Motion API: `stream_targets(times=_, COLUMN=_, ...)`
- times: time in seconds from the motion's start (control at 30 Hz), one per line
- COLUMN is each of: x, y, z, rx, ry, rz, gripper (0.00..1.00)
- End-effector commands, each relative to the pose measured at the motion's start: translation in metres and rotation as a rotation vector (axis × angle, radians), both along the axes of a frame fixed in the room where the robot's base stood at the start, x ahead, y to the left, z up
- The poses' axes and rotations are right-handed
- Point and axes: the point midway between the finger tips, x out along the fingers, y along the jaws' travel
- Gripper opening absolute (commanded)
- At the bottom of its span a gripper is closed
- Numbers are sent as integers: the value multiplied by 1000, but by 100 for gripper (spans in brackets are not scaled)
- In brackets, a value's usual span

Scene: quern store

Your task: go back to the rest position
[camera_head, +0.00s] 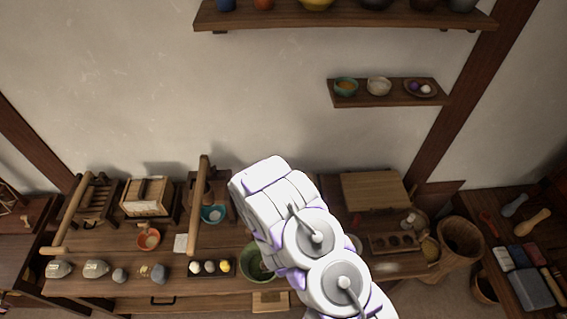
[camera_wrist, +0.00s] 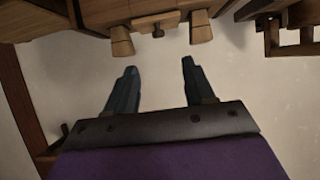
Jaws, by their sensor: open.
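My gripper (camera_wrist: 158,75) shows in the wrist view with two dark blue-grey fingers spread apart and nothing between them. Behind the fingers is bare pale wall, and wooden parts hang into the top of that view. In the head view my white and lilac arm rises from the lower right over the middle of the workbench (camera_head: 205,284). The fingers are hidden from the head view by the arm. The arm covers part of the bench behind it.
A small wall shelf (camera_head: 360,99) carries bowls. A basket (camera_head: 459,243) and a tool table stand at right.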

Motion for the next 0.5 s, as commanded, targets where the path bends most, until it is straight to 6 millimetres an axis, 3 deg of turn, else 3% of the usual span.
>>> stream_targets(times=0.27, x=3, y=-1, z=0, rx=4, ry=14, rz=-12, gripper=53)
stream_targets(times=0.5, x=15, y=-9, z=8, rx=32, ry=142, rz=-89, gripper=53)
